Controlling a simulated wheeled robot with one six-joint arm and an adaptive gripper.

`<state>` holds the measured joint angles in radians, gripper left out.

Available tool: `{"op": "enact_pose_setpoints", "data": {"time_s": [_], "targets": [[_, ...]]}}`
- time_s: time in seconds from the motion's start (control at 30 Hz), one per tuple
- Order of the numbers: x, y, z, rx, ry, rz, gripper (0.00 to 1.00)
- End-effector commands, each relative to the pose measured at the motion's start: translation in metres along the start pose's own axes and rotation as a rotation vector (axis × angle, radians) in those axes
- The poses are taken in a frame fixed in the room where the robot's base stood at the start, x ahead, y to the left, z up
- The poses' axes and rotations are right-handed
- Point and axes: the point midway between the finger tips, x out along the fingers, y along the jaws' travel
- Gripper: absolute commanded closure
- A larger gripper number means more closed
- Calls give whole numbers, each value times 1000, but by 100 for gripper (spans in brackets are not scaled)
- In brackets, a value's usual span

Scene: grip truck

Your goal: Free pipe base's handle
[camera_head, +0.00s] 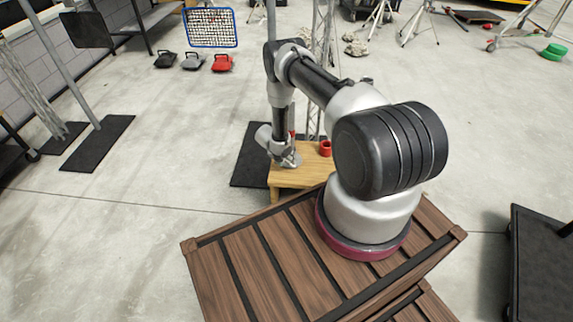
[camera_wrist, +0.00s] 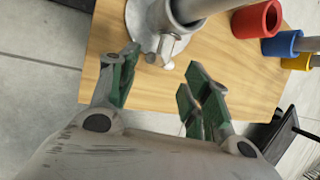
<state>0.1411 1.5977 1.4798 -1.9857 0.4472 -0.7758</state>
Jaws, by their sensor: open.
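The pipe base (camera_wrist: 146,20) is a grey metal flange with a socket, standing on a wooden board, and a grey pipe rises from it. Its handle (camera_wrist: 167,48) is a small pale metal piece on the near side of the socket. My gripper (camera_wrist: 160,80) is open, with green-padded fingers on either side of the space just in front of the handle. No contact with the handle shows. In the head view the base (camera_head: 290,160) sits on the small wooden table (camera_head: 290,182), and my arm's end partly hides it.
A red cup-like piece (camera_head: 325,148) stands on the table in the head view. A black mat (camera_head: 250,165) lies under the table. A dark cart (camera_head: 540,255) is at right.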

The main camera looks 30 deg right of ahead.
Motion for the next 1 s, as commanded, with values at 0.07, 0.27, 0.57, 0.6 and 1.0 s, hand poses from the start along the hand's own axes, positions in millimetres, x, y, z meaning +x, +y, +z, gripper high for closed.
{"op": "enact_pose_setpoints", "data": {"time_s": [0.07,0.27,0.57,0.6,1.0], "targets": [[15,0,-1,1,0,0,52],[41,0,0,3,0,-1,52],[48,0,1,3,-1,-1,52],[48,0,1,3,-1,-1,52],[47,1,1,3,-1,0,100]]}}
